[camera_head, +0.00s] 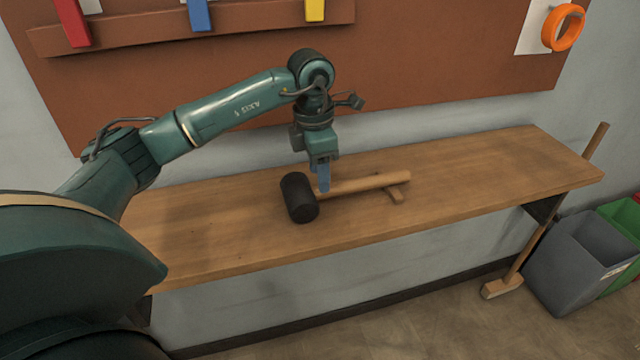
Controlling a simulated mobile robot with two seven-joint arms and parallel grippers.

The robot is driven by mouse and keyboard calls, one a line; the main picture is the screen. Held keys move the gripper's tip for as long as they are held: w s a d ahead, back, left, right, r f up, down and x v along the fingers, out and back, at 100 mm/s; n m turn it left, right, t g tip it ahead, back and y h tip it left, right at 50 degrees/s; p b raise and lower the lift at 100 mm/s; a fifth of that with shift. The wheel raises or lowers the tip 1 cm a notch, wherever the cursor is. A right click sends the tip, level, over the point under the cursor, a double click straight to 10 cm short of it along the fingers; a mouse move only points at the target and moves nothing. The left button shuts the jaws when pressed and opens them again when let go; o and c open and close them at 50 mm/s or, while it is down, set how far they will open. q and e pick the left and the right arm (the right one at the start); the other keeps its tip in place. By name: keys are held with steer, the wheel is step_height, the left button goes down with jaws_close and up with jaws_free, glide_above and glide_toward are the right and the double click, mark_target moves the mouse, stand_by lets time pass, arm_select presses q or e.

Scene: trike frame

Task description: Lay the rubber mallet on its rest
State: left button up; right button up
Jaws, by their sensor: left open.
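The rubber mallet (300,198) has a black head and a pale wooden handle. It lies on the wooden shelf (470,195), head to the left and handle pointing right. The handle's far end lies over a small wooden block (396,194), which looks like the rest. My left gripper (323,188) points down at the handle, close beside the head. Its jaws are open, seen nearly edge-on, so I cannot tell whether they straddle or touch the handle. My right gripper is not in view.
A brown board with red, blue and yellow items and an orange tape roll (563,27) hangs on the wall behind. The shelf is clear to both sides. A broom (530,250) and grey bin (580,262) stand at the right.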

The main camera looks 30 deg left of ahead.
arm_select(q)
step_height(320, 180, up, 8)
steer(key=s+d+f+m+g+h, duration=0.15)
steer(key=d+f+h, duration=0.25)
steer(key=d, duration=0.4)
steer(key=s+d+f+g+h, duration=0.1)
steer(key=s+d+f+h, duration=0.25)
steer(key=d, duration=0.45)
steer(key=s+d+r+n+t+h, duration=0.1)
steer(key=s+d+n+t+h, duration=0.1)
steer(key=d+n+h, duration=0.3)
steer(key=s+d+r+n+t+h, duration=0.2)
steer(key=s+d+n+h, duration=0.15)
steer(key=d+h, duration=0.45)
steer(key=w+a+f+n+t+y, duration=0.1)
steer(key=a+f+n+t+y, duration=0.45)
steer(key=n, duration=0.75)
steer(key=w+a+f+n+t+y, duration=0.1)
steer(key=a+f+n+t+y, duration=0.1)
steer(key=f+n+t+y, duration=0.85)
steer(key=s+a+f+n+g, duration=0.3)
steer(key=s+f+n+g, duration=0.4)
steer(key=s+n, duration=0.3)
steer(key=shift+a+f+y, duration=0.35)
steer(key=shift+f+y, duration=0.1)
steer(key=shift+f, duration=0.25)
steer(key=shift+s, duration=0.1)
